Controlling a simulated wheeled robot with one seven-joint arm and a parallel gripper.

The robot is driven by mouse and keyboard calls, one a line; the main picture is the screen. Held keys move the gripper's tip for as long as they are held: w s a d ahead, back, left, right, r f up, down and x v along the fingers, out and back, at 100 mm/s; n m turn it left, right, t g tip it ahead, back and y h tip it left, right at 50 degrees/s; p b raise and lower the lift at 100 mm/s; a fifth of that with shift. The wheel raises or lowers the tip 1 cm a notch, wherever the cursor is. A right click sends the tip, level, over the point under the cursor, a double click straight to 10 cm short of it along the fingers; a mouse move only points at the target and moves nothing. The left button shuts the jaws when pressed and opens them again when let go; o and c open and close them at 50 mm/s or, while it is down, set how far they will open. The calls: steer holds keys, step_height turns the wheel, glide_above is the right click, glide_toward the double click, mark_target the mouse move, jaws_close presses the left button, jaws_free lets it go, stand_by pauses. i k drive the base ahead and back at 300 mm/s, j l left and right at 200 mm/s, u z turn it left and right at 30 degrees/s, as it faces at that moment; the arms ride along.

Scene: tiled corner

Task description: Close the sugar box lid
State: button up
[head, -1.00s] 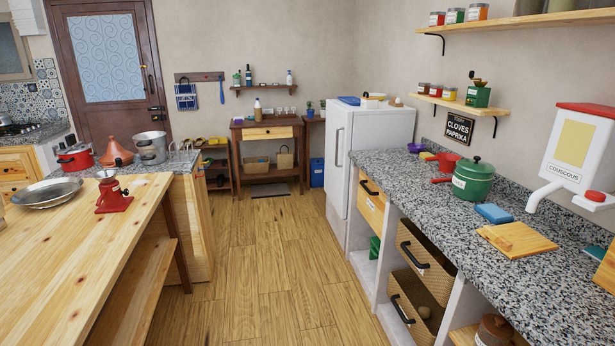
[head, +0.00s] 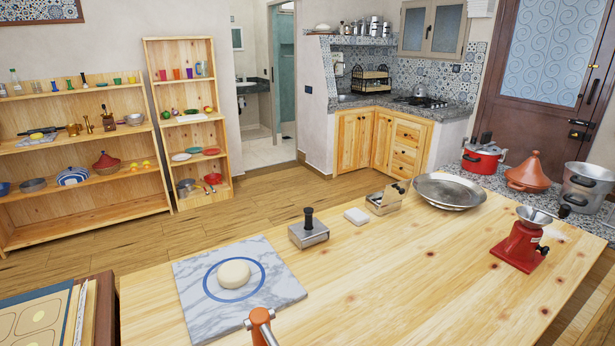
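No label reading sugar can be made out. A small wooden box (head: 381,206) stands on the wooden table, just left of the wide metal pan. Its top looks open, with a raised part and a dark knob at its right, but it is too small to tell the lid's exact position. A metal box (head: 308,235) with a black upright knob stands nearer, beside the marble board; I cannot tell whether it is the sugar box. My gripper is not in view.
The wooden table (head: 420,285) carries a marble board (head: 193,297) with dough (head: 234,274), a white block (head: 356,216), the metal pan (head: 449,191) and a red grinder (head: 521,244). An orange-and-metal item (head: 262,320) is cut off at the bottom. The table's front middle is clear.

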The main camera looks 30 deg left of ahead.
mark_target(394, 192)
steer(key=i+l+u, duration=0.4)
steer(key=l, duration=0.2)
steer(key=i+l+u, duration=0.2)
steer(key=l, duration=0.15)
steer(key=i+l+u, duration=0.2)
steer(key=l, duration=0.15)
steer(key=i+l+u, duration=0.2)
steer(key=l, duration=0.15)
steer(key=i+l, duration=0.25)
steer(key=l, duration=0.15)
steer(key=i+l, duration=0.25)
steer(key=l, duration=0.15)
steer(key=i+l+z, duration=0.1)
steer(key=i+l, duration=0.15)
steer(key=l, duration=0.15)
steer(key=u, duration=0.15)
steer(key=z, duration=0.15)
